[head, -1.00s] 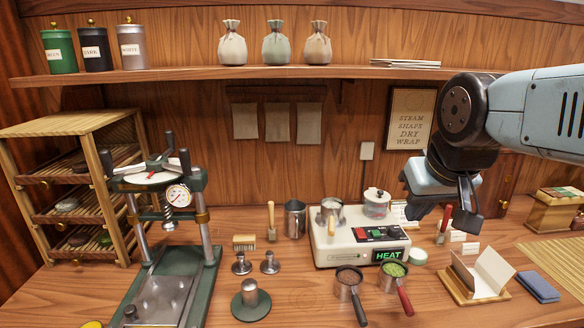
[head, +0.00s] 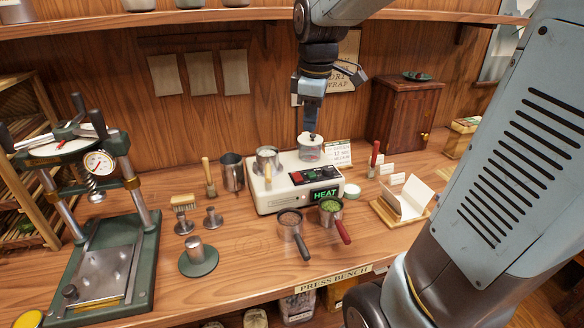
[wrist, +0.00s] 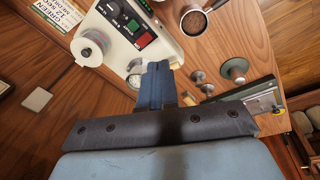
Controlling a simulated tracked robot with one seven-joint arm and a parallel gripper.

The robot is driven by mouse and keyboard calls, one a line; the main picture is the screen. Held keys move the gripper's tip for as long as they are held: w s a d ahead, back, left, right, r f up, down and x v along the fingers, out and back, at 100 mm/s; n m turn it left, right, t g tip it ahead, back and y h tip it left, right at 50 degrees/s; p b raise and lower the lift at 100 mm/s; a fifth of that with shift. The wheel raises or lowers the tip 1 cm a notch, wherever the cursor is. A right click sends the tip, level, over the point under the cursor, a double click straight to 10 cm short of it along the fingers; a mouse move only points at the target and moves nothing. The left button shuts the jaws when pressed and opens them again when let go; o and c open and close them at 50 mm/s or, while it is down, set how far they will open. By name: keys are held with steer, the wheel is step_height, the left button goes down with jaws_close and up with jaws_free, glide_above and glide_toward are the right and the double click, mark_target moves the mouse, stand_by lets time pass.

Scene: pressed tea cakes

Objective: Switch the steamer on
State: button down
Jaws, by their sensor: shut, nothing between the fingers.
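The steamer (head: 272,199) is a cream box on the bench, also seen in the wrist view (wrist: 122,62). Its black panel (head: 316,178) carries red and green switches, and the sign HEAT (head: 325,194) glows green on its front. A metal cup (head: 267,160) and a lidded glass jar (head: 310,148) sit on its top. My gripper (head: 312,130) points down, shut and empty, over the back right of the steamer near the jar's lid. In the wrist view the closed fingers (wrist: 158,66) show over the steamer's edge; contact cannot be told.
Two handled cups, one with brown contents (head: 290,223) and one with green (head: 331,208), stand before the steamer. A green press (head: 98,270) is at left. A red-handled tool (head: 374,160) and small cards stand at right. The bench's front middle is clear.

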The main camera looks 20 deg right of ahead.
mark_target(297, 180)
steer(key=w+f+n+g, duration=0.1)
steer(key=w+f+n, duration=0.3)
steer(key=w+n, duration=0.2)
steer(key=shift+w+a+f+g, duration=0.15)
steer(key=shift+w+g, duration=0.25)
steer(key=shift+w, duration=0.55)
steer(key=shift+f, duration=0.1)
step_height(297, 180, down, 14)
steer(key=shift+r, duration=0.1)
steer(key=shift+s+f, duration=0.25)
stand_by(0.3)
